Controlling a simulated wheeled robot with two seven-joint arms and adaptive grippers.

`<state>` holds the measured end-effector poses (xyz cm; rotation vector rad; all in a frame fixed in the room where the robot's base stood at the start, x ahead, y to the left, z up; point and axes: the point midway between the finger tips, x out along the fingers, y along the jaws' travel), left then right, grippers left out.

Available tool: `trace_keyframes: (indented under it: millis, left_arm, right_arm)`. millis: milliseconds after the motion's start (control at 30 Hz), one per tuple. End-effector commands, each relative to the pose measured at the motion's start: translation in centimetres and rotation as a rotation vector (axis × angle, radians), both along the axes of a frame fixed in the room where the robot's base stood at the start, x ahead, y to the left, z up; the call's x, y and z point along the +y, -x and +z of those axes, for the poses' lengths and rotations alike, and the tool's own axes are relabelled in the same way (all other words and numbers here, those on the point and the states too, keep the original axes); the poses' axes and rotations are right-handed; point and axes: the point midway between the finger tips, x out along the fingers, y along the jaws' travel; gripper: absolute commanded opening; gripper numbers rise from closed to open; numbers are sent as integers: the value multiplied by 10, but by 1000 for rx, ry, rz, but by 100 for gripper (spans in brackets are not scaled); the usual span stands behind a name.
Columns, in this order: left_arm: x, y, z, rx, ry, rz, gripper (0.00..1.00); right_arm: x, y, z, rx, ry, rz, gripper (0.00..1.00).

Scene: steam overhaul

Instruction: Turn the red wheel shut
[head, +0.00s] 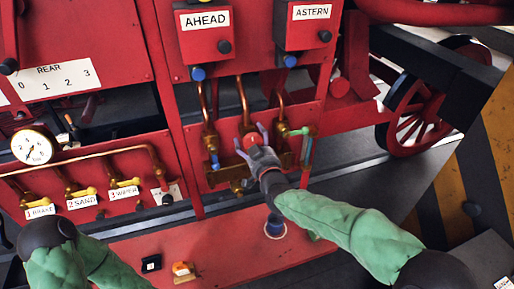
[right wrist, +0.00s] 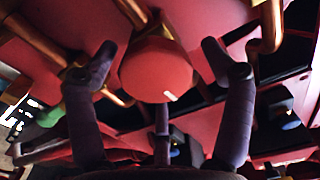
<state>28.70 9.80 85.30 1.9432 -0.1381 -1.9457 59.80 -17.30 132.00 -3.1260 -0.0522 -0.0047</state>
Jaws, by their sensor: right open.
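The red wheel (head: 250,141) sits on the red panel below the AHEAD and ASTERN boxes, partly hidden in the head view by my right gripper (head: 251,139). In the right wrist view the red wheel (right wrist: 156,72) is a round knob with a short white mark at its lower right edge. My right gripper (right wrist: 159,58) is open, with one finger on each side of the wheel. A gap shows between each finger and the wheel, and I see no clear contact. My left arm shows at the lower left, but its gripper is not in view.
Copper pipes (head: 243,102) run close around the wheel, with a blue-handled valve (head: 214,160) to its left and a green one (head: 306,146) to its right. A gauge (head: 34,146) and labelled yellow valves (head: 84,191) are at the left. A red bench (head: 225,262) lies below.

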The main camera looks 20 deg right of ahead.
Motion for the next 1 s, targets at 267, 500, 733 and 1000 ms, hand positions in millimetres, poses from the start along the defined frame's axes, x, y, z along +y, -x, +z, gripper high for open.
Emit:
trace_keyframes:
  millis: [267, 500, 733, 1000]
  left_arm:
    - [0, 0, 0, 0, 0, 0, 40]
    - [0, 0, 0, 0, 0, 0, 40]
    - [0, 0, 0, 0, 0, 0, 40]
    - [0, 0, 0, 0, 0, 0, 40]
  right_arm:
    - [-1, 32, 0, -1, 0, 0, 82]
    - [-2, 69, 2, -4, 0, 0, 82]
    - [-3, 99, 2, -6, 0, 0, 82]
    - [-3, 116, 2, -5, 0, 0, 82]
